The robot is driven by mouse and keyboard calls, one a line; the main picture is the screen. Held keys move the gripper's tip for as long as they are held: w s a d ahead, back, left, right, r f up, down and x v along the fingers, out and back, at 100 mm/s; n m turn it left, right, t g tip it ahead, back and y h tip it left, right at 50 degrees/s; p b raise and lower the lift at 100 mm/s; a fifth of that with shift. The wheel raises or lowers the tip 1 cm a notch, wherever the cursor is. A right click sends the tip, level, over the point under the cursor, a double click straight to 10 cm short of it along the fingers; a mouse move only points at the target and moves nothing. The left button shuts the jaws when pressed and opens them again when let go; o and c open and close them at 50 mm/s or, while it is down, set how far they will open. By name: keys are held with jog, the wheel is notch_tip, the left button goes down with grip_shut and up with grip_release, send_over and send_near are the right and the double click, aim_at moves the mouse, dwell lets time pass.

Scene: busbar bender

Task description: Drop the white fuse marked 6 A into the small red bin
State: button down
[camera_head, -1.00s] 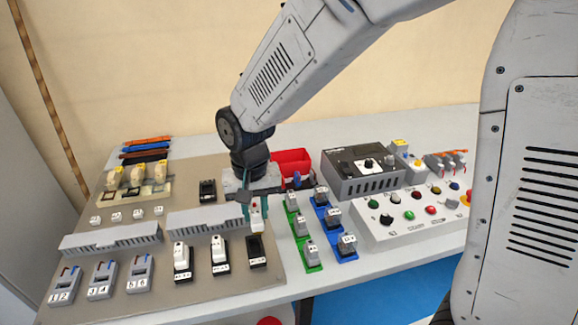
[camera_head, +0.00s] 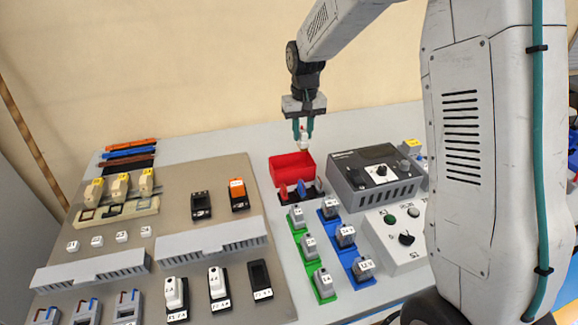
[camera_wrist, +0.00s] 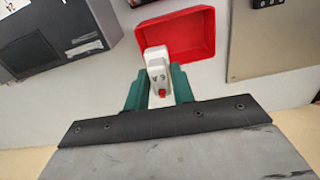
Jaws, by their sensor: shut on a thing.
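My gripper (camera_head: 304,130) is shut on a white fuse (camera_head: 304,141), which hangs upright between the green fingers above the table's back part. In the wrist view the fuse (camera_wrist: 158,68) shows a red tip and a small marking that reads partly as 6 A, upside down. The small red bin (camera_head: 291,166) stands open on the table just below and slightly left of the fuse in the head view. In the wrist view the red bin (camera_wrist: 208,30) lies beyond the fuse, and the fuse's far end overlaps its near left corner. The bin's visible inside looks empty.
A grey control box (camera_head: 372,178) stands right of the bin. A dark holder with red and blue pieces (camera_head: 300,191) is in front of it, then green and blue rails with grey blocks (camera_head: 346,236). The mounting board (camera_head: 238,170) is at left. Bare table lies behind the bin.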

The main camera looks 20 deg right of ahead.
aim_at(298, 144)
jog(key=shift+s+d+f, duration=0.15)
jog(key=shift+f, duration=0.05)
jog(key=shift+n, duration=0.3)
jog(key=f, duration=0.1)
jog(key=a+f, duration=0.1)
jog(key=f, duration=0.1)
jog(key=shift+a+f, duration=0.35)
jog(key=shift+f, duration=0.95)
jog(key=c, duration=1.1)
grip_release()
notch_tip(298, 144, up, 8)
jog(key=shift+f, duration=0.1)
